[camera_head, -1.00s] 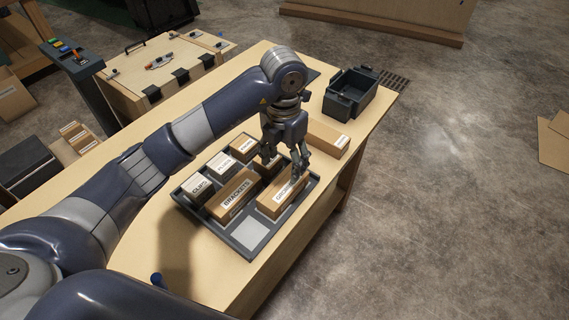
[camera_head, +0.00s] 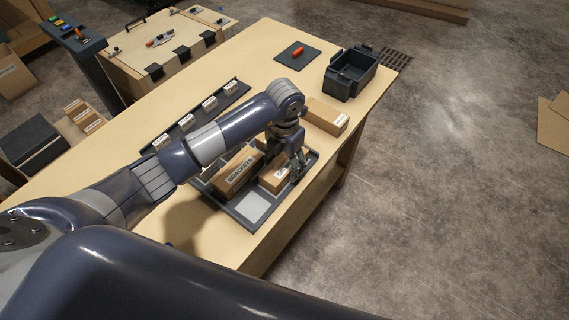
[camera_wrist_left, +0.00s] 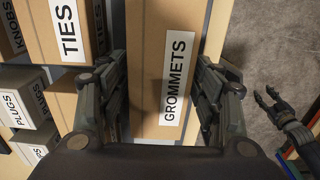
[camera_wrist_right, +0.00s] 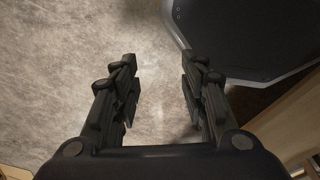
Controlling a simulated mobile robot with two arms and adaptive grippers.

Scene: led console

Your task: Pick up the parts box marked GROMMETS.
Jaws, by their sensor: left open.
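The GROMMETS box (camera_wrist_left: 167,70) is a brown carton with a white label. In the left wrist view it lies between the fingers of my left gripper (camera_wrist_left: 160,95), which is open, with one finger along each side. In the head view my left gripper (camera_head: 296,166) is low over the grey tray (camera_head: 247,218), at a brown box (camera_head: 272,180) whose label I cannot read there. The forearm hides part of the tray. My right gripper (camera_wrist_right: 158,95) is open and empty in its wrist view, above the floor.
The BRACKETS box (camera_head: 237,177) is close by in the tray. The TIES box (camera_wrist_left: 65,35) and PLUGS boxes (camera_wrist_left: 32,115) lie left in the left wrist view. A loose carton (camera_head: 326,116), dark bin (camera_head: 351,74) and dark mat (camera_head: 297,57) are farther along the table.

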